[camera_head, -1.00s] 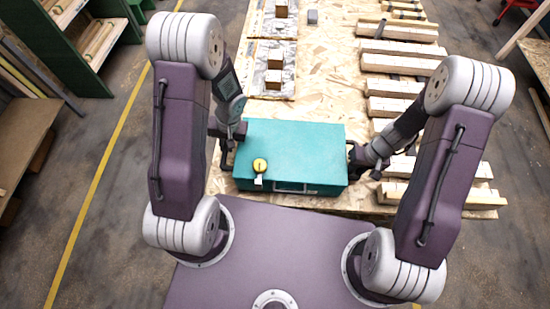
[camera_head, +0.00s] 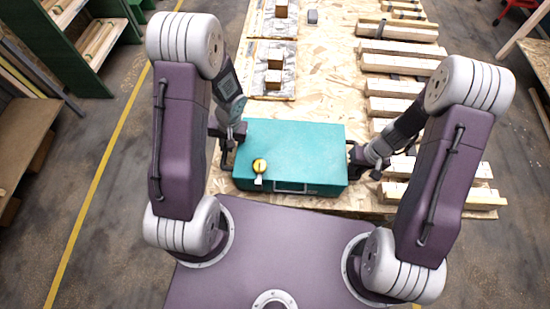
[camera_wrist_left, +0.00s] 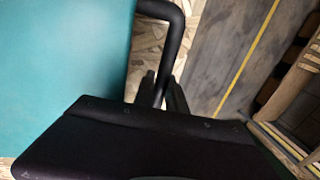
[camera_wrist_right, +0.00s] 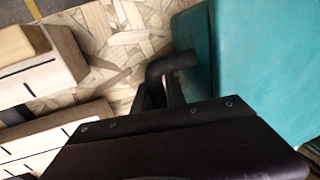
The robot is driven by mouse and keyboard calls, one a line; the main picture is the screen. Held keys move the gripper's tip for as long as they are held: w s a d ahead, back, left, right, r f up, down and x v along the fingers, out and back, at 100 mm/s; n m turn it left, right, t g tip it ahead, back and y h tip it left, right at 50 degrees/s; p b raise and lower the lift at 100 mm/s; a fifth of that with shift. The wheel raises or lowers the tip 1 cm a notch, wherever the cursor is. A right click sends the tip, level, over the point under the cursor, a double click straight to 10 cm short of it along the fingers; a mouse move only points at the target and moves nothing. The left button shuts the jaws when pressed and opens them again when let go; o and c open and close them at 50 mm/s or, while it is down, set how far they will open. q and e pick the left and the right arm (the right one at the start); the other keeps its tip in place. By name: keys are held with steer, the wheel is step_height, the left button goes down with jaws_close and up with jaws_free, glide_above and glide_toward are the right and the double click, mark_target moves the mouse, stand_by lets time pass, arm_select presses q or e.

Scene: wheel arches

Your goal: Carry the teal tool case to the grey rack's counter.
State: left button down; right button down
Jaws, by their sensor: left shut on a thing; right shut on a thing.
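The teal tool case (camera_head: 300,150) lies flat at the near end of the chipboard table, with a black handle on each short side. It also shows in the left wrist view (camera_wrist_left: 60,50) and the right wrist view (camera_wrist_right: 260,60). My left gripper (camera_head: 228,150) is shut on the left handle (camera_wrist_left: 165,30). My right gripper (camera_head: 358,155) is shut on the right handle (camera_wrist_right: 172,65). Whether the case touches the table cannot be told. The grey rack's counter is not clearly identifiable.
The chipboard table (camera_head: 325,60) carries several timber pieces (camera_head: 400,65) on the right and wooden blocks on foil-like sheets (camera_head: 270,55) at the back. A green shelf (camera_head: 75,40) stands at the upper left. Open floor with a yellow line (camera_head: 110,150) lies to the left.

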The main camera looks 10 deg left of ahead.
arm_select(q)
steer(key=shift+w+r, duration=0.1)
arm_select(e)
steer(key=shift+r, duration=0.1)
stand_by(0.4)
